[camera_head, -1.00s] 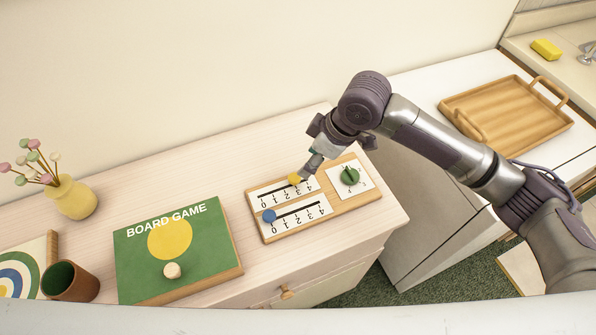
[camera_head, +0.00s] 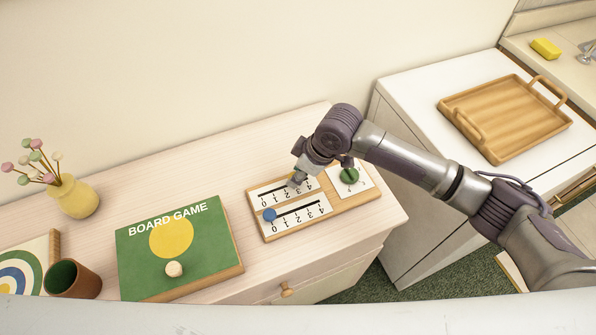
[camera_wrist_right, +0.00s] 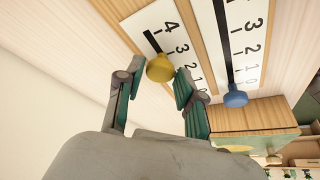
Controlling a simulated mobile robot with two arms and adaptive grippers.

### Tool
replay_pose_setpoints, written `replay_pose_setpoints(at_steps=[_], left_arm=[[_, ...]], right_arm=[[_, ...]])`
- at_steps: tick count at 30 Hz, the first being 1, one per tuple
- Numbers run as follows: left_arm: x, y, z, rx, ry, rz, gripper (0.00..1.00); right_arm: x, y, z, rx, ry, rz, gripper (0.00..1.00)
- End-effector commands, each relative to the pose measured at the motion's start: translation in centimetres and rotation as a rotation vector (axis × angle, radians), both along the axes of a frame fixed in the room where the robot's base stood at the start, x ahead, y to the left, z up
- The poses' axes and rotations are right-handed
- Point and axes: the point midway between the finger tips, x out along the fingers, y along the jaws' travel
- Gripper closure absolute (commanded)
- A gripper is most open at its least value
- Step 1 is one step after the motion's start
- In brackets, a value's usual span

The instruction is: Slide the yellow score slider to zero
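The yellow slider knob (camera_head: 291,182) sits in the upper slot of the wooden score board (camera_head: 342,205), around the middle of its 0-to-4 scale; its exact mark is hard to read. The 0 is at the left end in the head view. My right gripper (camera_head: 299,176) is over the knob and partly hides it. In the right wrist view, the yellow knob (camera_wrist_right: 160,68) lies between the two spread fingertips of my right gripper (camera_wrist_right: 158,72), with narrow gaps seeming to show beside it. My left gripper is not in view.
A blue slider knob (camera_head: 269,215) is at the 0 end of the lower slot. A green dial (camera_head: 349,175) is on the board's right. A green board game box (camera_head: 140,260), brown cup (camera_head: 88,287) and yellow vase (camera_head: 77,199) stand left. A wooden tray (camera_head: 500,151) lies right.

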Motion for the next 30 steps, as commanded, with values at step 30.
replay_pose_setpoints(at_steps=[30], left_arm=[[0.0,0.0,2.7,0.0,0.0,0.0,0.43]], right_arm=[[-3.7,8.8,0.1,0.002,0.002,0.001,1.0]])
